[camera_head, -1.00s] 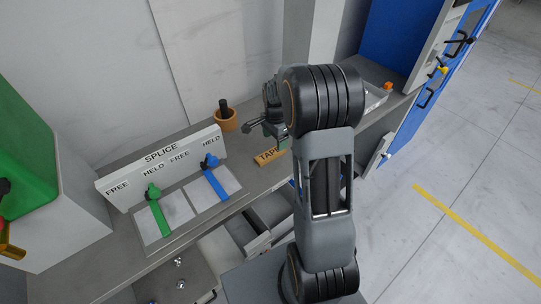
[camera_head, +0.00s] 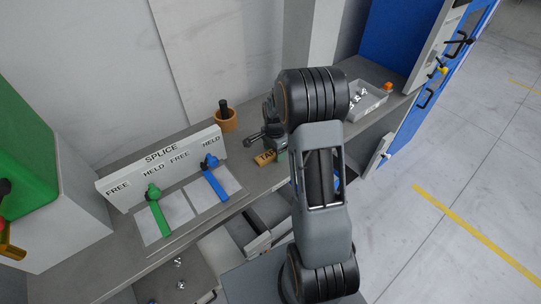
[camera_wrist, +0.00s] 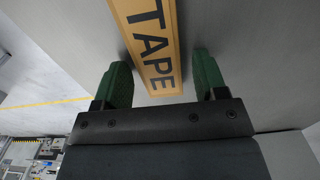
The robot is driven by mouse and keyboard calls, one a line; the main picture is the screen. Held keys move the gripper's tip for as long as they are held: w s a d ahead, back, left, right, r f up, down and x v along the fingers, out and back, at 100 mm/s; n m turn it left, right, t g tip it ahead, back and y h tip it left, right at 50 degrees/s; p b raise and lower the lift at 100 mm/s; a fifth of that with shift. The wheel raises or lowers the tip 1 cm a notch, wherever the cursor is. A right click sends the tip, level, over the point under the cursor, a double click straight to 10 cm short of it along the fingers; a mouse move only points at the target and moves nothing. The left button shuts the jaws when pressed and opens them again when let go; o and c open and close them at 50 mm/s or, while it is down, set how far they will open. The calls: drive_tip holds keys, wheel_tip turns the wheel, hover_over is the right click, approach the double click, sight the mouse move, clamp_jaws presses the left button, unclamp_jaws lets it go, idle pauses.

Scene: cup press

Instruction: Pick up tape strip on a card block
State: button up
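The tape block (camera_head: 264,159) is a tan-orange block with dark TAPE lettering, lying on the grey bench right of the splice board. My gripper (camera_head: 272,140) is right at it and hides part of it in the head view. In the wrist view the tape block (camera_wrist: 152,45) runs from the top edge down between the two green fingertips. My gripper (camera_wrist: 163,72) is open, with one finger on each side of the block. A gap shows on both sides. A separate strip on the block cannot be made out.
The SPLICE board (camera_head: 162,168) with green (camera_head: 157,212) and blue (camera_head: 215,182) levers stands left on the bench. An orange pot (camera_head: 226,122) with a dark handle stands behind. A grey tray (camera_head: 366,101) with metal parts is at the right.

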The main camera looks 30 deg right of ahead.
drive_tip(key=c, duration=0.8)
drive_tip(key=shift+r, duration=0.1)
drive_tip(key=shift+c, duration=0.2)
